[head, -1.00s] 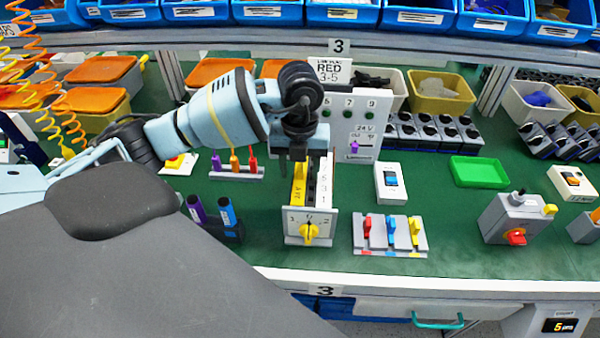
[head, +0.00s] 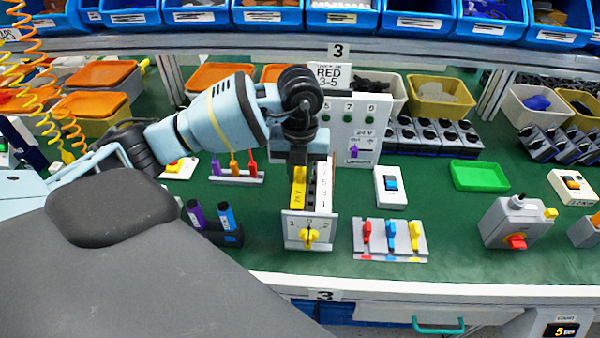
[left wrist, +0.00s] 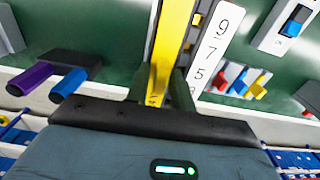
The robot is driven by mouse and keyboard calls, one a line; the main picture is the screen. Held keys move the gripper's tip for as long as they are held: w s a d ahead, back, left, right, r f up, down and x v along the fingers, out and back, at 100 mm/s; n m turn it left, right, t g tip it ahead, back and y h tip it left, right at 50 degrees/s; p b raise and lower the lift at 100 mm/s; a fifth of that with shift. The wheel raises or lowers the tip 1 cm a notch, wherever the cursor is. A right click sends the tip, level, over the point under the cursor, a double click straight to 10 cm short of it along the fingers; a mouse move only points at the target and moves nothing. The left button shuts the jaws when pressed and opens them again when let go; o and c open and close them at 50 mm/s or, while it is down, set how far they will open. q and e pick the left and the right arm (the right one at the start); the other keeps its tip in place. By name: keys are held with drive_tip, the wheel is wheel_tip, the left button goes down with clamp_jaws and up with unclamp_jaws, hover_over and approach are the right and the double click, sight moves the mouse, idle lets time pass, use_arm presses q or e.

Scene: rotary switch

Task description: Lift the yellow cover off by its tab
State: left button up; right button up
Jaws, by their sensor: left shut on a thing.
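The yellow cover (head: 298,196) is a long narrow strip lying along the left side of the top of a grey switch box (head: 296,228) with a yellow rotary knob (head: 309,238) on its front. My left gripper (head: 300,164) points down over the cover from above. In the left wrist view the yellow cover (left wrist: 172,45) runs between the two fingers of my left gripper (left wrist: 160,88), which is shut on it. The tab itself is hidden by the fingers. The cover still appears seated on the box. My right gripper is not in view.
A numbered white strip (head: 323,190) runs along the box's right side. A white panel with green buttons (head: 358,128) stands behind.

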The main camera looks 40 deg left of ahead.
sight(300, 170)
use_arm(q)
drive_tip(key=shift+r, duration=0.5)
wheel_tip(300, 170, up, 2)
drive_tip(key=shift+r, duration=0.2)
drive_tip(key=s+d, duration=0.3)
drive_tip(key=s, duration=0.4)
drive_tip(key=s+d+r, duration=0.1)
drive_tip(key=s+d, duration=0.3)
drive_tip(key=s, duration=0.3)
drive_tip(key=shift+s+d+r, duration=0.15)
drive_tip(key=shift+s+r, duration=0.05)
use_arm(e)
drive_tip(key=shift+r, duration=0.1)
use_arm(q)
wheel_tip(300, 170, up, 6)
drive_tip(key=p, duration=0.4)
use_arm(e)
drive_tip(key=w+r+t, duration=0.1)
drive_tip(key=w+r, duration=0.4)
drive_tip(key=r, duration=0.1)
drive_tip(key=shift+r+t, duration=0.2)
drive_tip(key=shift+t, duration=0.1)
